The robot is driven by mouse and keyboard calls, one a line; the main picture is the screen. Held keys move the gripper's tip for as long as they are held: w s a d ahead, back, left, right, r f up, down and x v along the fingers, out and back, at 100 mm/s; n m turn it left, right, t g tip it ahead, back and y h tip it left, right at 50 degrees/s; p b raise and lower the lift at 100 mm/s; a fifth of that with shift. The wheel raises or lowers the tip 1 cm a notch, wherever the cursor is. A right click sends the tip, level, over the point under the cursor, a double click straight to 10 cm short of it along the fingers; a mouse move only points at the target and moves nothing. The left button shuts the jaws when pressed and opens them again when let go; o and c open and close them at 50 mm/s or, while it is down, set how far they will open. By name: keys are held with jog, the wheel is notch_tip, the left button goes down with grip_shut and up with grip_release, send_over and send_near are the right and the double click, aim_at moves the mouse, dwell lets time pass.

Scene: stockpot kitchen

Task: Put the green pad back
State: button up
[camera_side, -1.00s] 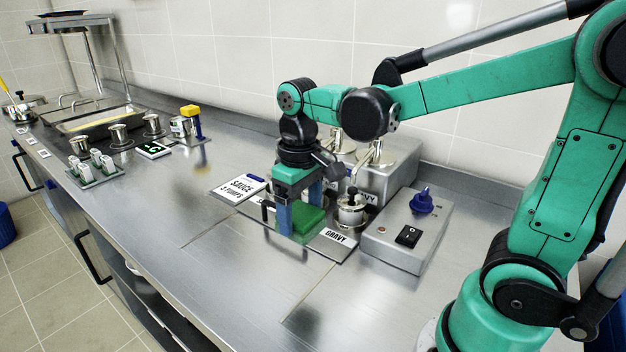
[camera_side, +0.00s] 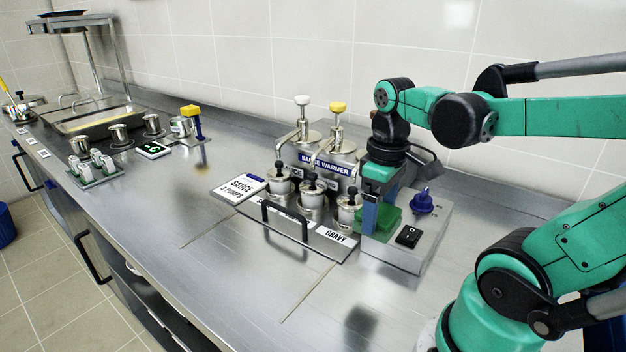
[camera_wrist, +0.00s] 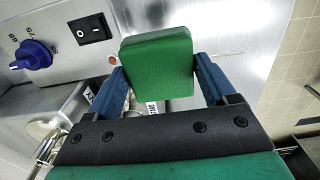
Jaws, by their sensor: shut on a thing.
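The green pad (camera_side: 386,221) is a thick block held between the blue fingers of my gripper (camera_side: 377,215). In the side view it is in front of the sauce warmer's control box (camera_side: 423,225), right of the gravy pot (camera_side: 349,210). In the wrist view the pad (camera_wrist: 158,53) sits between the two fingertips of my gripper (camera_wrist: 160,80), with the control box (camera_wrist: 75,38) behind it. I cannot tell exactly how high the pad is above the box. No marked place for the pad can be made out.
A tray with a black handle (camera_side: 285,222) holds several lidded pots left of my gripper. Two pumps, white-topped (camera_side: 302,102) and yellow-topped (camera_side: 338,108), stand behind. A "SAUCE 3 PUMPS" card (camera_side: 238,189) lies further left. The front counter (camera_side: 250,285) is clear.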

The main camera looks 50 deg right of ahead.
jog(key=shift+f, duration=5.65)
jog(key=o, duration=1)
jog(key=shift+r, duration=0.15)
notch_tip(320, 180, up, 12)
jog(key=shift+f, duration=0.25)
jog(key=w+a+t, duration=0.3)
jog(key=a, duration=0.1)
jog(key=w+a+t, duration=0.4)
jog(key=shift+w+a+r, duration=0.15)
